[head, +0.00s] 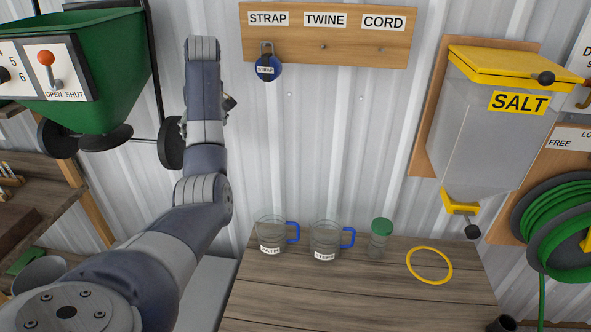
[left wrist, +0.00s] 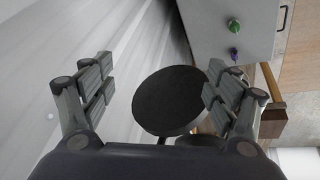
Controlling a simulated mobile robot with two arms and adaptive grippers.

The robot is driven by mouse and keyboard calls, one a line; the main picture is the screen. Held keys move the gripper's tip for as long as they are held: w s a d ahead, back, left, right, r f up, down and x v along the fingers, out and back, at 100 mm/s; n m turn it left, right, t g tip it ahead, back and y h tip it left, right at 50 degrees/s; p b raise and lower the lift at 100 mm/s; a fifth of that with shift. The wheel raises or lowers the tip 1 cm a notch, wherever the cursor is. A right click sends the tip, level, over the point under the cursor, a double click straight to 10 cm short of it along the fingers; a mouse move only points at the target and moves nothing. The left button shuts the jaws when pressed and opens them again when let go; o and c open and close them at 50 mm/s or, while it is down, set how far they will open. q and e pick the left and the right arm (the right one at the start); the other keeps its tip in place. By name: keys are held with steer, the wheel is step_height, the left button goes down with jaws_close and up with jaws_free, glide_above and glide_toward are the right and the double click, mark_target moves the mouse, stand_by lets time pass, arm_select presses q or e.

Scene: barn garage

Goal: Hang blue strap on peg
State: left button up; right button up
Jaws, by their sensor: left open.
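A round blue strap coil (head: 268,68) with a white STRAP tag hangs by a metal loop (head: 267,47) at the left of the wooden peg board (head: 345,48). The loop sits under the STRAP label, where the peg is; the strap hangs clear of the table. My left arm stands upright left of the strap, apart from it. My left gripper (left wrist: 160,68) is open in the left wrist view, with no strap between its fingers. In the head view it is mostly hidden behind my arm. My right gripper is not in view.
A black disc (left wrist: 168,101) shows beyond the open fingers. A green hopper (head: 110,65) is at left, the salt bin (head: 490,120) at right. Two clear mugs (head: 271,236) (head: 325,240), a green-lidded jar (head: 380,240) and a yellow ring (head: 429,265) stand on the table (head: 350,295). The TWINE and CORD pegs are bare.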

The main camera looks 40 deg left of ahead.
arm_select(q)
steer(key=w+d+f+m+t, duration=0.2)
steer(key=d+m, duration=0.2)
steer(key=d, duration=0.4)
steer(key=w+d+f+m+t+h+b, duration=0.1)
steer(key=d+m, duration=0.3)
steer(key=d, duration=0.5)
steer(key=w+d+f+m+t, duration=0.2)
steer(key=w+d+f+m, duration=0.1)
steer(key=d, duration=0.5)
steer(key=shift+w+d+f+m+t+b, duration=0.15)
steer(key=shift+w+f+m+t+b, duration=0.25)
steer(key=shift+f+m, duration=0.15)
